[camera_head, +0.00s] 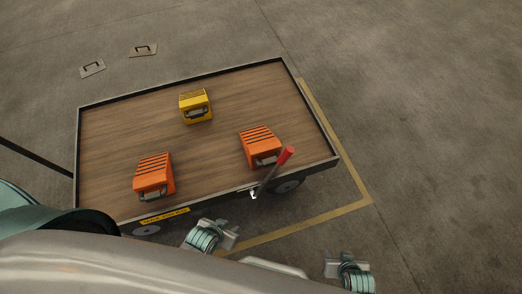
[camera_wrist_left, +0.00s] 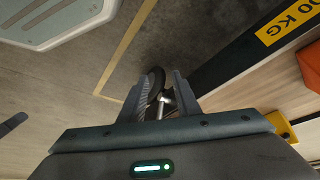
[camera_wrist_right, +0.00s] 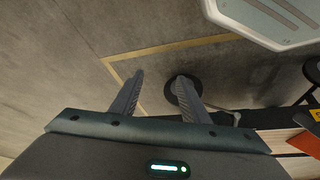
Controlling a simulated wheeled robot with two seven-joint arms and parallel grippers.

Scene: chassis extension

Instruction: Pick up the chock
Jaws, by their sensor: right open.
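Three chocks with handles sit on the wooden deck of a cart. One orange chock (camera_head: 154,174) is at the near left, another orange chock (camera_head: 259,143) at the right, and a yellow chock (camera_head: 194,104) farther back. My left gripper (camera_head: 216,232) is off the cart's near edge, open and empty; its parted fingers show in the left wrist view (camera_wrist_left: 162,85). Neither gripper touches a chock.
The cart (camera_head: 115,116) has a dark raised rim and wheels below. A lever with a red grip (camera_head: 287,156) rises at its near right edge, close to the right orange chock. A yellow line (camera_head: 331,134) marks the floor. Floor on the right is clear.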

